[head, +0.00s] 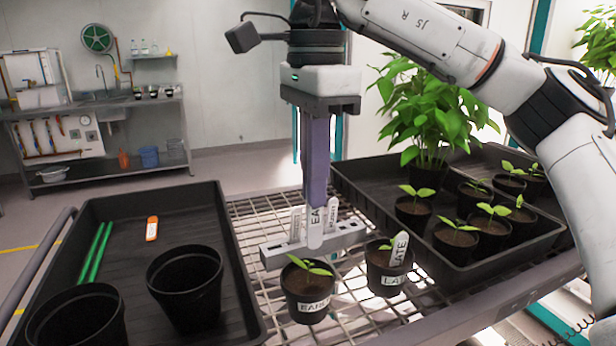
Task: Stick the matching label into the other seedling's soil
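Two potted seedlings stand on the wire rack. The left pot (308,308) has a tag reading "EARLY", and no label shows in its soil. The right pot (388,277) has a tag starting "LAT", and a white "LATE" label (399,250) stands tilted in its soil. My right gripper (315,203) points down over a grey label holder (341,236) behind the EARLY pot. Its fingertips are at the top of a white label (315,232) starting "EA". The fingers line up in this view, so their gap is hidden. My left gripper is out of view.
Other white labels (296,222) stand close beside the fingers in the holder. A black tray (232,262) at left holds empty pots, green stakes and an orange-and-white tag. A tray (352,193) at right holds several seedlings and a bushy plant.

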